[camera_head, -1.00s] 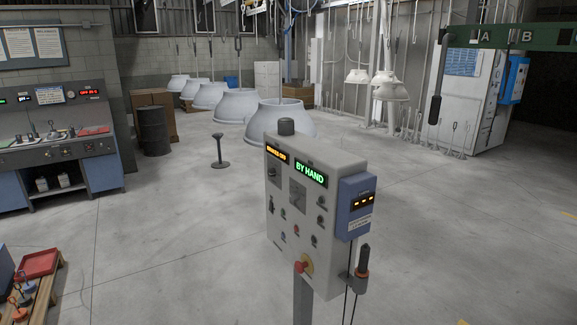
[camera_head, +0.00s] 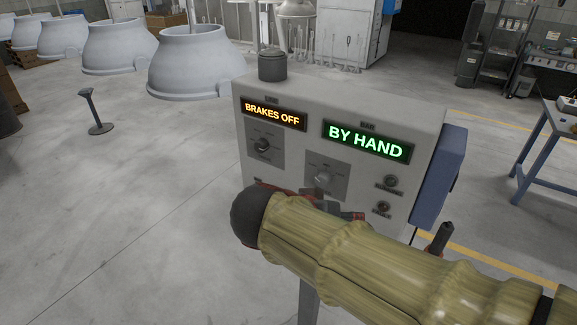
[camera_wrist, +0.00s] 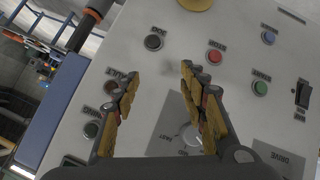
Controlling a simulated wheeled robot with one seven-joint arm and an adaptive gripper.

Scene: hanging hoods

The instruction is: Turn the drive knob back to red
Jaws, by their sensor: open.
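The control box (camera_head: 300,110) stands on a post close in front of me. The drive plate (camera_wrist: 293,150) shows its DRIVE label at the lower right of the wrist view, with its knob out of that frame. In the head view the dark drive knob (camera_head: 262,145) is on the left plate, under the amber BRAKES OFF sign (camera_head: 272,113). Its exact pointing is too small to read. My gripper (camera_wrist: 160,75) is open and empty before the panel. It appears over the neighbouring plate, whose pale knob (camera_wrist: 192,134) shows beside the right finger. My sleeved arm hides the lower panel in the head view.
A green BY HAND sign (camera_head: 366,142) is lit at the panel's upper right. A dark dome (camera_head: 272,64) tops the box and a blue unit (camera_head: 440,175) is on its right side. A bench (camera_head: 550,130) stands at right.

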